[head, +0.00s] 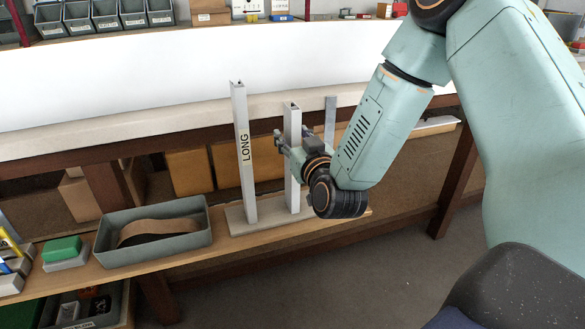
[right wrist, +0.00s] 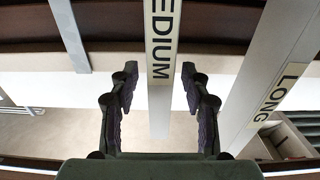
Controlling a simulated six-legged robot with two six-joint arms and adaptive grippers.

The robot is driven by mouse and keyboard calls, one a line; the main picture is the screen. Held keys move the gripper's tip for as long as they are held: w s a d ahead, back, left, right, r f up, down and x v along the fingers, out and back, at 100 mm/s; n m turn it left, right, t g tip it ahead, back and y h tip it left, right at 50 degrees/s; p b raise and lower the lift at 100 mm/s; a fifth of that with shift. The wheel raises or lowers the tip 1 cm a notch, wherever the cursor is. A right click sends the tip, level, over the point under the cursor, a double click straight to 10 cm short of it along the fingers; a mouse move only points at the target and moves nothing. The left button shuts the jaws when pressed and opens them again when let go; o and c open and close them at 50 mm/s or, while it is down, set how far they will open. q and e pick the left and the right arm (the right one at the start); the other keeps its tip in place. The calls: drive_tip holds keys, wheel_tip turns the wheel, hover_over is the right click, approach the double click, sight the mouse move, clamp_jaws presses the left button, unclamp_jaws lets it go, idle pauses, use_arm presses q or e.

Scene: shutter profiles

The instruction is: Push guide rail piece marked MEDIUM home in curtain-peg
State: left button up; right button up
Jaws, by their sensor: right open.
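The guide rail piece marked MEDIUM (right wrist: 163,45) stands upright between the spread fingers of my right gripper (right wrist: 160,78), with a gap on each side. In the head view the same pale rail (head: 292,125) stands in the middle of a grey base (head: 240,222). My right gripper (head: 281,146) is at its upper part, open, partly hidden by its own wrist. The rail's foot is partly behind my wrist, so its seating in the base cannot be told. My left gripper is not in view.
The rail marked LONG (head: 243,150) stands left of the MEDIUM one and shows in the right wrist view (right wrist: 275,75). A shorter grey post (head: 330,115) stands to the right. A grey bin (head: 150,262) with a brown strap lies left on the wooden shelf (head: 225,246).

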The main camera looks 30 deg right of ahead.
drive_tip(key=shift+w, duration=0.2)
clamp_jaws()
idle(0.4)
